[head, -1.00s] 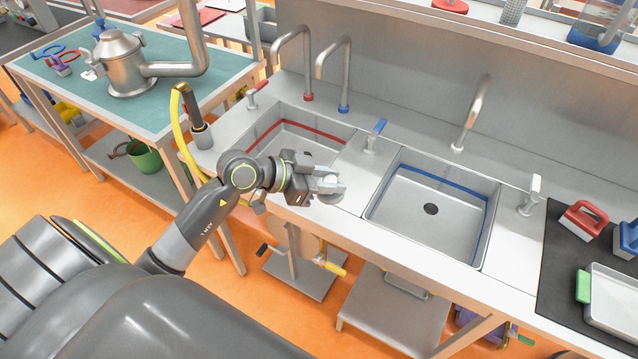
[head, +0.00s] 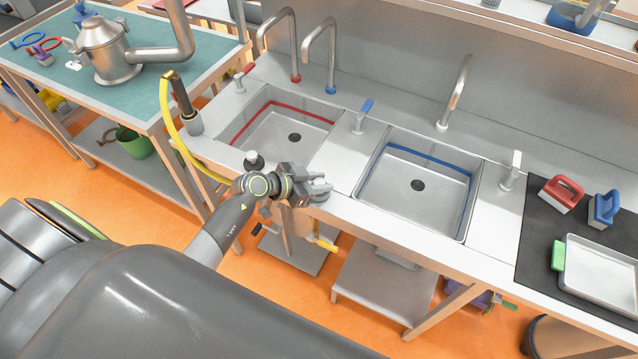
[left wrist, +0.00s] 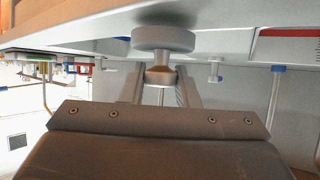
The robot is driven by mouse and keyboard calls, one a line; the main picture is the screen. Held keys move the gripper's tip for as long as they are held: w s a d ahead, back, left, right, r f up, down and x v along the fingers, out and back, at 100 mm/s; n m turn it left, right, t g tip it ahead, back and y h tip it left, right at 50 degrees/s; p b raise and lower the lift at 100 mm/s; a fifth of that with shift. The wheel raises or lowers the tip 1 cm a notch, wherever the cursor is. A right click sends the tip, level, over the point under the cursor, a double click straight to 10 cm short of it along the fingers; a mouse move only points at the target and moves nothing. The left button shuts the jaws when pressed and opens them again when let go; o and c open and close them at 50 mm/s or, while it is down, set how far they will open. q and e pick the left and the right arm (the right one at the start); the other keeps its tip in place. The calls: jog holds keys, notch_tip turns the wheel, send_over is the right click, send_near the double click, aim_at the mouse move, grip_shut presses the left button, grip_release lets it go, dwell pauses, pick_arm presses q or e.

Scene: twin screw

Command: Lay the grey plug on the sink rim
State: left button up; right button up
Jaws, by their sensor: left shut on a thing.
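The grey plug (left wrist: 163,40) is a round disc with a short stem and knob. My left gripper (left wrist: 160,92) is shut on its knob, and the disc is on the counter side. In the head view my left gripper (head: 326,188) is at the front sink rim (head: 345,208), between the two basins, with the plug (head: 319,197) partly hidden under its fingers. I cannot tell whether the disc touches the rim. The left basin (head: 270,140) has a red stripe, the right basin (head: 405,195) a blue one. My right gripper is not in view.
A dark plug with a pale knob (head: 253,160) stands on the rim in front of the left basin. Taps stand behind the basins. A black mat (head: 535,240) with brushes and a tray lies at right. The rim in front of the right basin is clear.

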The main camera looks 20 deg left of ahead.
pick_arm(q)
jog(key=shift+f, duration=0.35)
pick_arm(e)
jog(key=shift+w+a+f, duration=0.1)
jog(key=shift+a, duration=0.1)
pick_arm(q)
jog(key=shift+f, duration=0.1)
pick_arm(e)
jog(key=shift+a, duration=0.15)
pick_arm(q)
jog(key=o, duration=1)
jog(key=shift+v, duration=6.05)
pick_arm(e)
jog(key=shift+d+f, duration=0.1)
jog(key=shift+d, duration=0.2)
